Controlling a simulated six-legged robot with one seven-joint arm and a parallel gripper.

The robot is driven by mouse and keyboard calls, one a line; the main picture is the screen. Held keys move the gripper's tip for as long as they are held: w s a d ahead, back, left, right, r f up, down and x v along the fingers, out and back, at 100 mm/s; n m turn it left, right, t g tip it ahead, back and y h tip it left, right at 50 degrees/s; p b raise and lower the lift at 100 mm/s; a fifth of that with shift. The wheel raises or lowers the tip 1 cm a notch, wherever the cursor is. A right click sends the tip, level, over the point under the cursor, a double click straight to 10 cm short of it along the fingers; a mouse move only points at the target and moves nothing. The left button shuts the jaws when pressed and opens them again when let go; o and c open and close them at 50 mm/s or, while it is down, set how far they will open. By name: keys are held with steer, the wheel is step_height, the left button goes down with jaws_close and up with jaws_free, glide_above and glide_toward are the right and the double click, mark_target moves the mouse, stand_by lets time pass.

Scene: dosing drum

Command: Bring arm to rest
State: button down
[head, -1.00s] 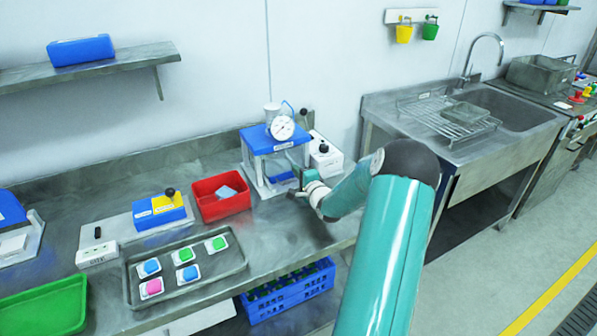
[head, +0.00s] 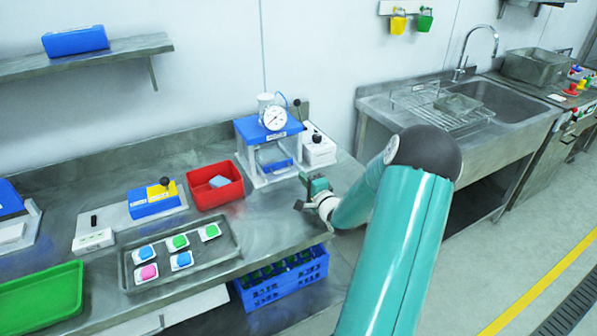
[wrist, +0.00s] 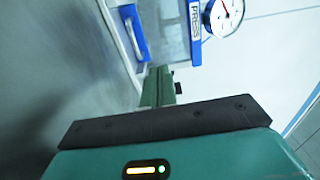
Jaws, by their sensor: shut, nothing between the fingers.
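My teal arm reaches over the steel bench (head: 262,222) from the lower right in the head view. My gripper (head: 301,204) is above the bench's right part, in front of the blue and white press (head: 268,140) and apart from it. In the wrist view the gripper's green finger part (wrist: 160,88) shows beyond the dark bar, shut and with nothing held. The press's blue label edge (wrist: 195,30) and round gauge (wrist: 222,16) show at the top of that view, tilted. The fingertips are small and partly hidden in the head view.
A red bin (head: 216,187) stands left of the press, and a white box with a black knob (head: 318,148) stands right of it. A metal tray (head: 208,262) holds several coloured pieces. A blue crate (head: 284,281) sits below the bench. The sink (head: 510,102) is at the right.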

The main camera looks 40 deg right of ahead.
steer(key=shift+s+a, duration=0.2)
steer(key=shift+s, duration=0.5)
steer(key=w+a+r+n+g, duration=0.1)
steer(key=a+r+n+g, duration=0.2)
steer(key=a+r+n, duration=0.5)
steer(key=w+a+r+n+g, duration=0.1)
steer(key=a+r+n+g, duration=0.3)
steer(key=a, duration=0.8)
steer(key=s+a+r+n+g+y, duration=0.2)
steer(key=s+a+n, duration=0.2)
steer(key=s+a, duration=0.6)
steer(key=s+a+r+n+g+y, duration=0.2)
steer(key=s+a+n, duration=0.3)
steer(key=s+a, duration=0.6)
steer(key=shift+a+r+g+y, duration=0.3)
steer(key=shift+a+r+y, duration=0.3)
steer(key=shift+r, duration=0.05)
